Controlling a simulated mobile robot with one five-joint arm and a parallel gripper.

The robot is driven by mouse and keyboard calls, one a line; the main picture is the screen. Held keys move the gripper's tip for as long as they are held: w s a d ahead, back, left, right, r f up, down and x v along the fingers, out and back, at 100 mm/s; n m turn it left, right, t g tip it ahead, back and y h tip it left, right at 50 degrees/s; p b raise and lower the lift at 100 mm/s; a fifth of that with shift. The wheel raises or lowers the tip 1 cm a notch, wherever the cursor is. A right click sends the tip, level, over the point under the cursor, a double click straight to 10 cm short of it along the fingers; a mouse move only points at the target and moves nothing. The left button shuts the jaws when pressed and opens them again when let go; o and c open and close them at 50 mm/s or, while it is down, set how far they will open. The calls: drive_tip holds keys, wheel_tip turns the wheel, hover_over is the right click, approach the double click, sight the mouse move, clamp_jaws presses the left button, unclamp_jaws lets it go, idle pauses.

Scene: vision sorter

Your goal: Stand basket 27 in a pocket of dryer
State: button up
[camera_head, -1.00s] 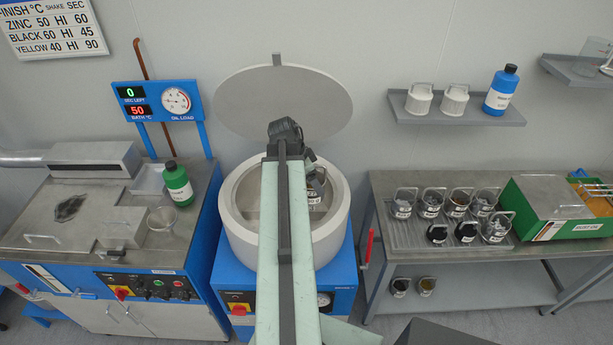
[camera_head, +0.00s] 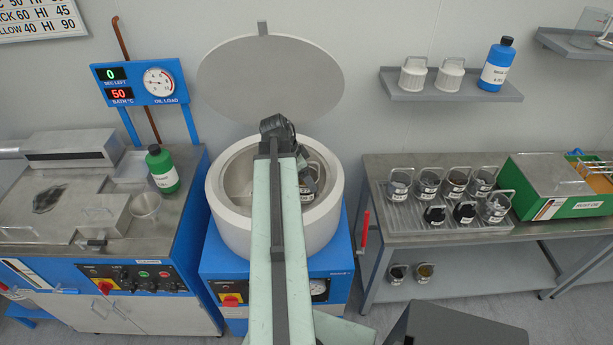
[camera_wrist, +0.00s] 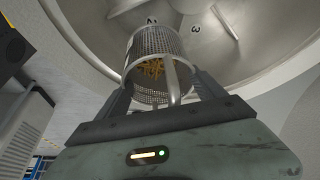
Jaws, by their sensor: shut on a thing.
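My gripper (camera_wrist: 163,92) is shut on a wire-mesh basket (camera_wrist: 150,45) holding yellow parts. In the head view the basket (camera_head: 308,190) shows at the right inside of the dryer opening, partly behind my arm. Its label is too small to read. The dryer (camera_head: 222,215) is a round pale drum on a blue base, with its round lid (camera_head: 270,80) raised behind. In the wrist view the dryer's inside (camera_wrist: 215,40) shows past the basket, with pockets marked 2 and 3. I cannot tell whether the basket touches the dryer floor.
Several baskets stand on a ribbed tray (camera_head: 410,220) on the right bench. A green box (camera_head: 560,190) is beside them. A blue machine (camera_head: 150,250) with a green bottle (camera_head: 162,170) stands at left. A wall shelf (camera_head: 450,92) holds two white pots and a blue bottle.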

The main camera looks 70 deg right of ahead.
drive_tip(key=shift+f+b, duration=6)
drive_tip(key=shift+f, duration=0.35)
drive_tip(key=o, duration=2)
drive_tip(key=p+v, duration=0.6)
drive_tip(key=v, duration=0.1)
drive_tip(key=shift+d+r+p, duration=0.1)
drive_tip(key=shift+r+p, duration=0.05)
drive_tip(key=shift+p, duration=0.25)
drive_tip(key=shift+w+r+p, duration=0.1)
drive_tip(key=shift+r+p, duration=0.25)
drive_tip(key=shift+w+f, duration=0.1)
